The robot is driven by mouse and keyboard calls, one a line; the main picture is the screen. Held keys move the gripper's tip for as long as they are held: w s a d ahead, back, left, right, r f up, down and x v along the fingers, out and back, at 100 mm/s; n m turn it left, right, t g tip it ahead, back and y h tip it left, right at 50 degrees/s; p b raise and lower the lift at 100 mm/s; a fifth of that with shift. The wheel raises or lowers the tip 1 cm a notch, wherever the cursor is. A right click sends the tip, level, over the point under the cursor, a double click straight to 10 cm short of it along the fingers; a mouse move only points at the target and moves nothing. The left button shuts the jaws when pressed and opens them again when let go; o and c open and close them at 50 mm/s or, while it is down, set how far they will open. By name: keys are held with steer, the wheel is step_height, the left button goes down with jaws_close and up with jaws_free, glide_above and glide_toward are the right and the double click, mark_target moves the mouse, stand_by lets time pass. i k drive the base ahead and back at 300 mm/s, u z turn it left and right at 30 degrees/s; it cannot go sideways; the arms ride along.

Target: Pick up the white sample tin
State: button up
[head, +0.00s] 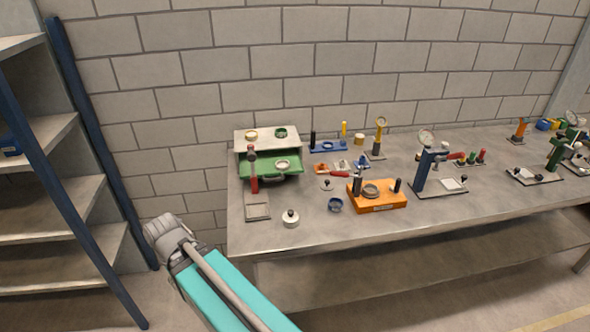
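A low round white tin-like piece with a black knob on top (290,219) stands upright near the front left of the metal table. It is the best match for the white sample tin, but it is too small to be sure. A smaller pale round piece with a dark knob (327,184) lies farther back. My arm shows at the lower left, left of and in front of the table, apart from everything on it. My gripper cannot be made out in this view.
A shelf rack (60,190) stands left.

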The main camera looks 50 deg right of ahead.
mark_target(282, 165)
steer(key=k, duration=1.05)
steer(key=z, duration=1.6)
steer(key=i, duration=1)
steer(key=z, duration=0.05)
